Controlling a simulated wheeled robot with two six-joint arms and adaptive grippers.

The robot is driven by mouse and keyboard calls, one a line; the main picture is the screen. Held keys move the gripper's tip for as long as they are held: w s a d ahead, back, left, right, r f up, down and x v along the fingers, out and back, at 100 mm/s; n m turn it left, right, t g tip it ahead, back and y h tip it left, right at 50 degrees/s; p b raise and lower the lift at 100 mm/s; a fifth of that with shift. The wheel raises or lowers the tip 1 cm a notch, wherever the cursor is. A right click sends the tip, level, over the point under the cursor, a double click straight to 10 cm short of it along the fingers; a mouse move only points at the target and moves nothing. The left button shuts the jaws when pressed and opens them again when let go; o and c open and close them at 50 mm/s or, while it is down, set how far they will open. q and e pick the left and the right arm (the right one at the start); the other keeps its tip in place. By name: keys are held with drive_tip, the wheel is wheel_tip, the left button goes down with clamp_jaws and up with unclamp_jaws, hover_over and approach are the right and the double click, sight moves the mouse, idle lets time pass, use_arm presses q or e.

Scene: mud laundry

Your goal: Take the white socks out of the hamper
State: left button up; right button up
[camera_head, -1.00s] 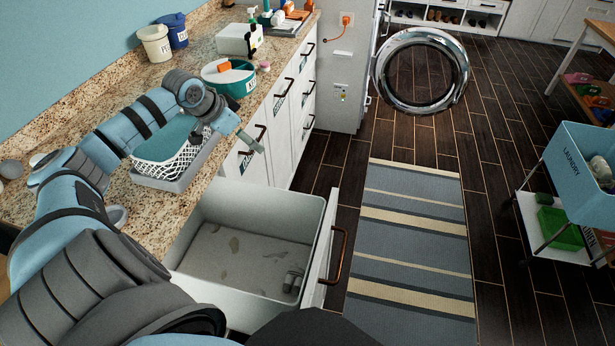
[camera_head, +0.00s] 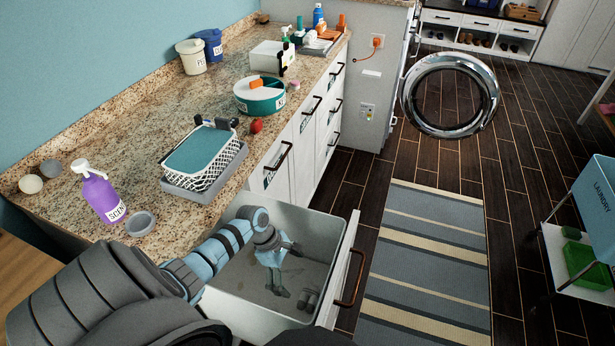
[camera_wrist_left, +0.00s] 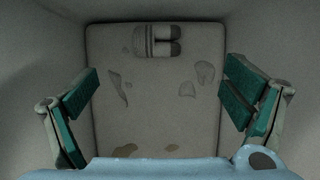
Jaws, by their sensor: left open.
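The hamper (camera_head: 345,237) is a deep pale bin in a pulled-out drawer below the counter. A rolled pair of socks (camera_head: 307,300), greyish in the shade, lies on its floor near the front right corner. In the left wrist view the socks (camera_wrist_left: 158,40) lie at the far wall, beyond my fingers. My left gripper (camera_head: 284,272) points down inside the hamper, to the left of the socks and apart from them. In the left wrist view its green-padded fingers (camera_wrist_left: 160,105) are spread wide with nothing between them. My right gripper is not in view.
The hamper walls surround my left gripper. Stains mark the hamper floor. A basket (camera_head: 203,165), a purple bottle (camera_head: 102,194) and a teal tub (camera_head: 260,96) stand on the counter (camera_head: 130,130). A striped rug (camera_head: 430,240) lies right of the drawer, with a cart (camera_head: 590,240) beyond it.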

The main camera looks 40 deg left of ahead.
use_arm(q)
drive_tip(key=b+x, duration=0.2)
drive_tip(key=x, duration=0.2)
drive_tip(key=b+x, duration=0.3)
drive_tip(key=x, duration=0.2)
drive_tip(key=b+x, duration=0.2)
drive_tip(key=x, duration=0.3)
drive_tip(key=shift+w+a+f+b, duration=0.1)
drive_tip(key=shift+a+f+b, duration=0.15)
drive_tip(key=shift+a+b, duration=0.15)
drive_tip(key=shift+r, duration=0.1)
drive_tip(key=c, duration=1.3)
drive_tip(key=shift+o, duration=0.2)
drive_tip(key=shift+r+p, duration=0.55)
wheel_tip(320, 180, up, 20)
drive_tip(key=p, duration=1.1)
wheel_tip(320, 180, up, 6)
drive_tip(key=p, duration=0.8)
hover_over(307, 294)
wheel_tip(307, 294, up, 27)
drive_tip(key=b, duration=0.1)
